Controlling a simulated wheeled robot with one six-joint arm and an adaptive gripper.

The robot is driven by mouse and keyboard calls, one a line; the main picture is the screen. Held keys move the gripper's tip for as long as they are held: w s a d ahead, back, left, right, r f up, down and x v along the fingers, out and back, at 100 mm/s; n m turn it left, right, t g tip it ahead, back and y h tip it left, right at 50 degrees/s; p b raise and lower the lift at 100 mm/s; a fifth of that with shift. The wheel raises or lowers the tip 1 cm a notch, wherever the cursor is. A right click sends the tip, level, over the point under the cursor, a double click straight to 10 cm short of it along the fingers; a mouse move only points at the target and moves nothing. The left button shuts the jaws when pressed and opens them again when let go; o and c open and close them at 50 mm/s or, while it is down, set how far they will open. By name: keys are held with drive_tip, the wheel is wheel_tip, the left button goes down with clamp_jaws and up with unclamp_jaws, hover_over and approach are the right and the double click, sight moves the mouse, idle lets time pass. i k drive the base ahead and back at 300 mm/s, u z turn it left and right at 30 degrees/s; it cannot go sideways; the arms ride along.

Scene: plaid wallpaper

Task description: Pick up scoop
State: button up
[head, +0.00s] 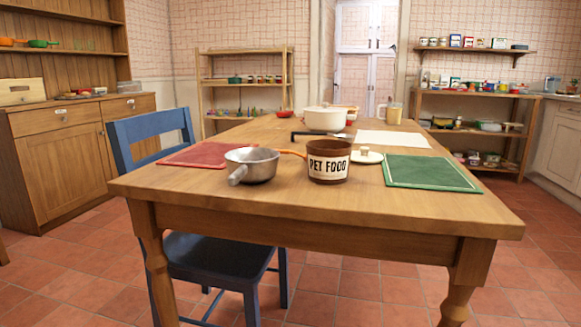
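A silver metal vessel (258,163) with a short grey handle pointing to the near left stands near the table's front edge; it may be the scoop or a small saucepan, I cannot tell which. Just right of it is a brown tub (328,160) labelled PET FOOD. A thin orange handle (292,153) shows between the vessel and the tub; what it belongs to is hidden. No other scoop is clear to me. My gripper is not in view.
The wooden table (300,207) also bears a red mat (198,155), a green mat (430,173), a white lid (367,156), a white pot (325,119) and a glass mug (393,113). A blue chair (150,135) stands at its left. The table's front strip is clear.

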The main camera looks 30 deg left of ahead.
sight(282, 151)
drive_tip(key=k, duration=0.25)
drive_tip(key=u, duration=0.95)
